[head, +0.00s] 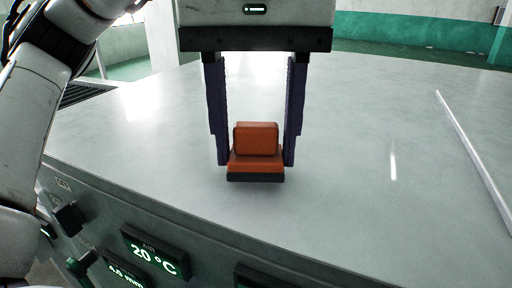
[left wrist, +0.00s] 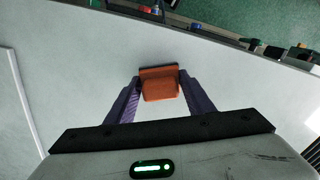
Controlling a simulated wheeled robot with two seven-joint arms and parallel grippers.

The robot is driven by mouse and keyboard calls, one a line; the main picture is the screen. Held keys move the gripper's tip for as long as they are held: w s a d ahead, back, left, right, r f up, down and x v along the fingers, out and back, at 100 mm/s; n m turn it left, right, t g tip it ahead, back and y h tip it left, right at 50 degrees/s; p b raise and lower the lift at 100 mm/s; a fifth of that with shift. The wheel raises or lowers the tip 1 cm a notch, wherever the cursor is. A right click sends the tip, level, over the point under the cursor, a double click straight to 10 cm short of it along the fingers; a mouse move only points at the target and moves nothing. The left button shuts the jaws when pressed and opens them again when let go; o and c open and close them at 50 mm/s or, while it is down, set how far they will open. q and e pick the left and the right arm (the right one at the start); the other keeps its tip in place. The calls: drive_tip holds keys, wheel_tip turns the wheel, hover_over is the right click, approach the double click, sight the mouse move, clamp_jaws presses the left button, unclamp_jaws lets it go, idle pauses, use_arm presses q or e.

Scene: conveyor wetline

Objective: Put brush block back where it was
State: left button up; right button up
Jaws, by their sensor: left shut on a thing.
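The brush block (head: 256,140) is an orange block with a stepped top and a dark base layer. My left gripper (head: 256,150) reaches down over it, one purple finger on each side, and is shut on it. In the head view the block is upright near the front edge of the grey surface; I cannot tell whether its base touches the surface. The left wrist view also shows the block (left wrist: 160,84) between the two fingers. My right gripper is in neither view.
The grey tabletop (head: 340,130) is mostly clear around the block. A thin white strip (head: 470,150) lies along its right side. Panels, including a temperature display (head: 155,252), line the front face. The left wrist view shows several small items (left wrist: 250,42) along an edge.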

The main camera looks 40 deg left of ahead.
sight(257, 125)
use_arm(q)
drive_tip(key=shift+f, duration=0.65)
drive_tip(key=shift+f, duration=0.25)
drive_tip(key=o, duration=1)
drive_tip(key=shift+r, duration=0.1)
drive_tip(key=shift+r, duration=0.1)
wheel_tip(257, 125, up, 12)
drive_tip(key=shift+r+p, duration=0.1)
drive_tip(key=shift+p, duration=0.3)
